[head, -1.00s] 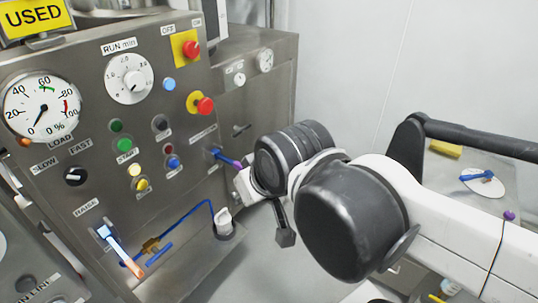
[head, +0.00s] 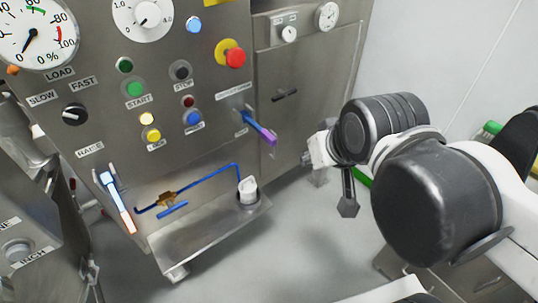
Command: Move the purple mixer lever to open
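The mixer lever (head: 262,132) is a blue rod with a purple end on the steel control panel, below a small label. It sticks out from the panel and slants down to the right. My gripper (head: 316,150) is the pale end of my arm, to the right of the purple end, with a visible gap between them in the picture. It is small and partly hidden by my dark wrist, so I cannot make out its fingers. The label wording above the lever is too small to read.
The steel panel (head: 215,140) carries buttons, including a red emergency knob (head: 235,57) on yellow above the lever. A blue pipe (head: 205,175) and white-capped fitting (head: 248,190) lie below it.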

